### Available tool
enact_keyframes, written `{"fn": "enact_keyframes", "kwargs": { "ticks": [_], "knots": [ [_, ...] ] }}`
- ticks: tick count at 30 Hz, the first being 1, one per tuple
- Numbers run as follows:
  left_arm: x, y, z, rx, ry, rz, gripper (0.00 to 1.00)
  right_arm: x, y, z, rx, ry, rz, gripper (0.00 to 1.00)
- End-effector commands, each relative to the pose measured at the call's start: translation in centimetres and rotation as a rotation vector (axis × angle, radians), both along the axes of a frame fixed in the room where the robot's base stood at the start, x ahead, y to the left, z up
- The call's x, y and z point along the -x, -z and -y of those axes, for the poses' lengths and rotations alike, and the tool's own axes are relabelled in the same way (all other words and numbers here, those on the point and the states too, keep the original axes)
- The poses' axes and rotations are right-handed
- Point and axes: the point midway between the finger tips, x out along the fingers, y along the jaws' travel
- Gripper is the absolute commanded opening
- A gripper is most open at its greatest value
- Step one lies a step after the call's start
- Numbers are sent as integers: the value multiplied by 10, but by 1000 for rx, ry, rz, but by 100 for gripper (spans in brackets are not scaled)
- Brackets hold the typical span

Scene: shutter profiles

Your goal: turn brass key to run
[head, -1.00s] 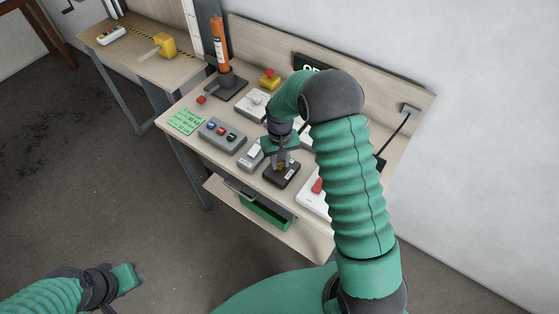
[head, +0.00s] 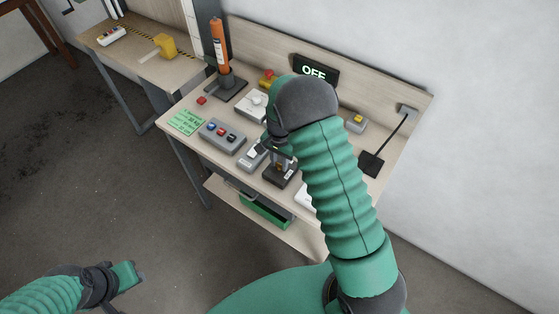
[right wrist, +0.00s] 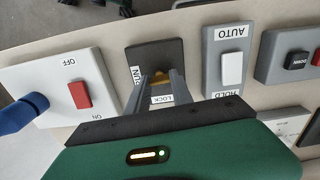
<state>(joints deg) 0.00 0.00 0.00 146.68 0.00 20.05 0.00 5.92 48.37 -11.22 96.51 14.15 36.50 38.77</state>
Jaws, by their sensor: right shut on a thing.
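The key switch is a dark box (head: 279,179) on the bench in the head view, partly under my right arm. In the right wrist view its dark top plate (right wrist: 148,56) carries a RUN label at the left and a LOCK label near my fingers. The brass key (right wrist: 160,74) shows as a small gold piece between the fingertips. My right gripper (right wrist: 161,84) is shut on the key; it also shows in the head view (head: 283,160), above the box. The key's exact angle is mostly hidden. My left gripper (head: 132,274) is low at the left, away from the bench; its jaw opening is unclear.
A white ON/OFF box with a red rocker (right wrist: 79,95) and a grey AUTO/HOLD box (right wrist: 230,62) flank the key switch. A blue object (right wrist: 18,117) stands at the left edge. A display (head: 315,71) reads OFF. A button box (head: 222,136) stands left.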

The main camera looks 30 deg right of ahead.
Motion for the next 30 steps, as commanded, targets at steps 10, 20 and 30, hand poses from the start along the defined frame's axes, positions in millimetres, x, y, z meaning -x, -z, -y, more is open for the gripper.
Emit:
{"fn": "enact_keyframes", "kwargs": {
  "ticks": [10, 20, 30],
  "knots": [
    [0, -2, 0, 0, 0, 0, 36, -2, -1, 0, 0, 80, 4, 0],
    [0, -2, 0, 0, 0, 0, 36, -2, -1, 0, 0, 83, 4, 0],
    [0, -2, 0, 0, 0, 0, 36, -1, 0, 0, 0, 83, 2, 49]
  ]
}}
